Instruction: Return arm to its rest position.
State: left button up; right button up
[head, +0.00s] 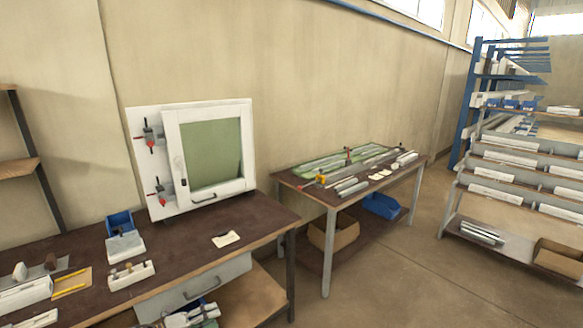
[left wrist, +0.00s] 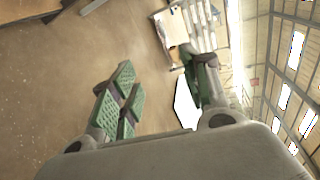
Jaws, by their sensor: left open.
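My left gripper (head: 198,312) shows at the bottom edge of the head view, low in front of the workbench (head: 185,255). Only part of it is in the picture. In the left wrist view my left gripper (left wrist: 158,72) has its green-padded fingers spread wide apart, with nothing between them but floor in the distance. It is open and empty, clear of the bench top. My right gripper is in neither view.
On the bench stand a white framed panel with red clamps (head: 195,155), a blue bin (head: 119,223) and white blocks (head: 130,274). A second table (head: 330,195) holds profiles. Shelving (head: 515,165) stands at the right. The floor (head: 395,275) between is open.

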pick_arm(q)
jog(key=s+a+f+n+y, duration=0.25)
jog(key=s+f+n, duration=0.35)
jog(key=f, duration=0.4)
jog(key=s+a+f+n+t+y, duration=0.1)
jog(key=s+f+n+y, duration=0.4)
jog(key=f, duration=0.5)
jog(key=s+a+f+n+y, duration=0.1)
jog(key=s+f+n+y, duration=0.2)
jog(key=s+f+n, duration=0.6)
jog(key=s+d+f+n+g, duration=0.2)
jog(key=s+f, duration=0.3)
jog(key=s, duration=0.7)
jog(key=s+d+f+n+g+y, duration=0.1)
jog(key=s+f+g, duration=0.3)
jog(key=s, duration=0.8)
jog(key=s+d+f+n+g, duration=0.2)
jog(key=s+f+n+g, duration=0.1)
jog(key=s+f, duration=0.5)
jog(key=s+n, duration=0.1)
jog(key=s, duration=0.2)
jog(key=shift+s+d+f+y, duration=0.15)
jog(key=shift+s+d+y, duration=0.2)
jog(key=shift+s+d, duration=0.05)
